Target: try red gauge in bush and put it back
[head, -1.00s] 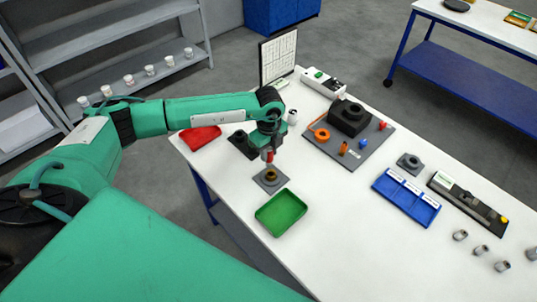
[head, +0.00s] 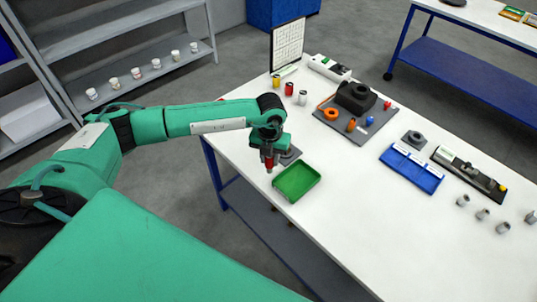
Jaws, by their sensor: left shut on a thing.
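My left gripper (head: 268,153) is shut on the red gauge (head: 269,163), which points down with its grey tip showing below the fingers. It hangs by the table's front left edge, left of the grey plate (head: 291,157) and just above the left corner of the green tray (head: 297,183) in the picture. The bush on the plate is hidden behind my gripper, and the gauge shows outside it. My right gripper is out of view.
Beyond are a grey board with a black block (head: 355,96), a blue tray (head: 411,168) and several grey rings at the right. The table between the green and blue trays is clear.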

